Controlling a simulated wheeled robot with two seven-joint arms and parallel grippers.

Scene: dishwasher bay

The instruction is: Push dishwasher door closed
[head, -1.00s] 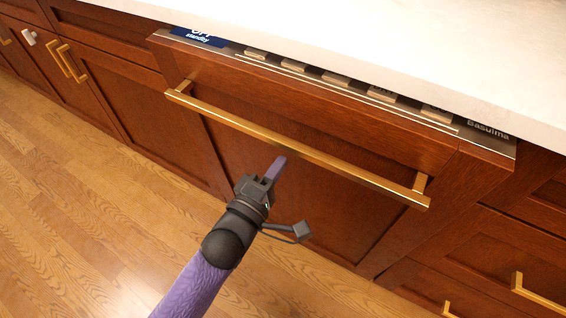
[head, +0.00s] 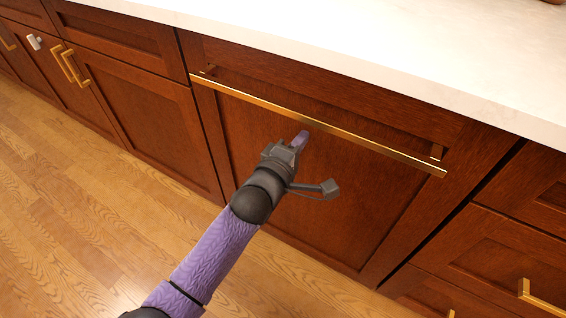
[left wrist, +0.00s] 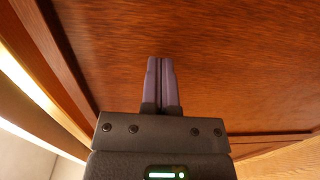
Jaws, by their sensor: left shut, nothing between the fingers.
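The dishwasher door (head: 285,165) is a reddish-brown wood panel with a long gold bar handle (head: 320,125) across its upper part. In the head view it stands upright, its top edge under the counter, about level with the neighbouring cabinet fronts. My left gripper (head: 300,138) is just below the handle, in front of the door panel. In the left wrist view the fingers (left wrist: 161,82) are together with nothing between them, pointing at the wood. I cannot tell whether the fingertips touch it. My right gripper is not in view.
A white countertop (head: 400,50) overhangs the door. Cabinets with gold handles (head: 70,65) stand to the left, and drawers (head: 510,250) to the right. The wooden floor (head: 90,200) in front is clear.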

